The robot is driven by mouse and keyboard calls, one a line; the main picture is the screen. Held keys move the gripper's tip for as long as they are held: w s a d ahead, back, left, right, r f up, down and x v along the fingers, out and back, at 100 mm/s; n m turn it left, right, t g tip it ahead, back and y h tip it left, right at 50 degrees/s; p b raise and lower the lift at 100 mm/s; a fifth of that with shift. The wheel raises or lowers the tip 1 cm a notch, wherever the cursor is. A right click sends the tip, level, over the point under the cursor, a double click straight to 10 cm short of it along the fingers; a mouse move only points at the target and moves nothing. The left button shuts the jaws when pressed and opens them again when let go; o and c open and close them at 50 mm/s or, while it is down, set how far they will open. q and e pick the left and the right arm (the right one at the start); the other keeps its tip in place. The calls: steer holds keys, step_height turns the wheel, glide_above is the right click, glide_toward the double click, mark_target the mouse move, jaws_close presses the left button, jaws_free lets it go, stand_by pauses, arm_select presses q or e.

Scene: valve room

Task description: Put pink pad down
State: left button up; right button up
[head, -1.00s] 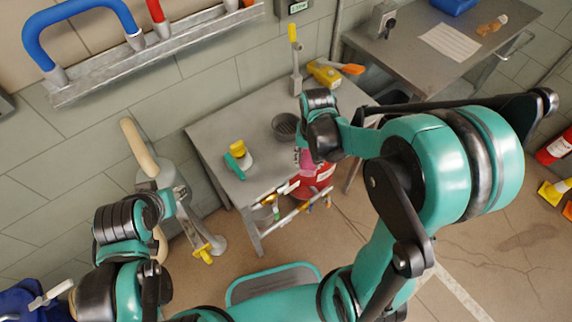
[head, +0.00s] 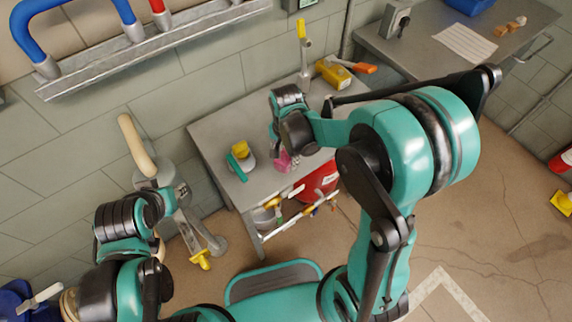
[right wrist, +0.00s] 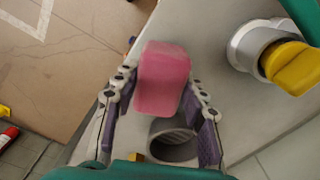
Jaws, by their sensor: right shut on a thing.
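The pink pad (right wrist: 163,80) is a rounded pink block. In the right wrist view it sits between the purple-padded fingers of my right gripper (right wrist: 160,92), which is shut on it. In the head view my right gripper (head: 281,146) is over the right part of the grey table (head: 215,128), with the pink pad (head: 284,161) showing below it. I cannot tell whether the pad touches the tabletop. My left arm's black wrist (head: 128,217) is at lower left, away from the pad; its fingers do not show clearly.
A yellow-topped grey piece (head: 241,150) and a green piece (head: 237,168) stand left of the pad. A dark grey cup (right wrist: 172,140) is close to the right gripper.

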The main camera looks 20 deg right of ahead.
mark_target(286, 163)
step_height(286, 163, down, 4)
steer(key=shift+f+b, duration=0.1)
steer(key=shift+b, duration=0.85)
steer(key=shift+f, duration=0.1)
steer(key=o, duration=1.2)
